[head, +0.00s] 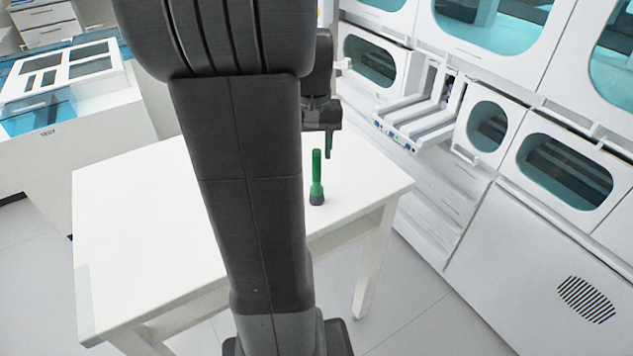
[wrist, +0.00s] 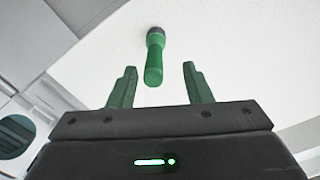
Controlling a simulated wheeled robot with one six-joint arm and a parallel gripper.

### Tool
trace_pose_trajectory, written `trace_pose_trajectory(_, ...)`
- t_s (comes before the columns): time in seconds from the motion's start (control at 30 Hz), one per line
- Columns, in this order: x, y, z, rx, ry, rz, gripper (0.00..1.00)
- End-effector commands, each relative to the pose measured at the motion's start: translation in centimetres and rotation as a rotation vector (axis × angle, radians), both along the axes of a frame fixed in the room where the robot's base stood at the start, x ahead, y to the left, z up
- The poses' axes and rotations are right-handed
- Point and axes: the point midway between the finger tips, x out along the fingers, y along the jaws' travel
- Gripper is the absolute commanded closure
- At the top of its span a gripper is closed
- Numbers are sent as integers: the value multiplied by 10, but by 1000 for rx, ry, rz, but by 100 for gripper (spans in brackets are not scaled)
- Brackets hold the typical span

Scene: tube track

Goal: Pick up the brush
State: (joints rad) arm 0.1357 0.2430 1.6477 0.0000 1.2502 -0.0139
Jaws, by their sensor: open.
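A green brush (head: 316,180) with a dark lower end stands upright on the white table (head: 130,220), near its right side. My gripper (head: 329,145) is above and slightly right of the brush in the head view. My arm hides part of the table in the head view.
White cabinets with dark windows (head: 487,127) line the right, beyond a floor gap. A white tray-like rack (head: 425,115) sticks out there. A white machine with a blue panel (head: 40,112) stands at left. The visible tabletop around the brush is clear.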

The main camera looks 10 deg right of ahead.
Motion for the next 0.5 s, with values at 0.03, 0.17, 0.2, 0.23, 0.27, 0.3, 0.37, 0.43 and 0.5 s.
trace_pose_trajectory(0.03,0,-1,-3,0,3,-1,55)
trace_pose_trajectory(0.17,0,-5,-19,1,6,-2,55)
trace_pose_trajectory(0.2,0,-7,-26,1,7,-2,55)
trace_pose_trajectory(0.23,1,-8,-30,1,6,-2,55)
trace_pose_trajectory(0.27,1,-8,-35,1,6,-1,55)
trace_pose_trajectory(0.3,1,-8,-41,1,6,0,55)
trace_pose_trajectory(0.37,1,-8,-47,0,3,0,55)
trace_pose_trajectory(0.43,1,-8,-51,0,2,0,55)
trace_pose_trajectory(0.5,1,-8,-52,0,1,0,55)
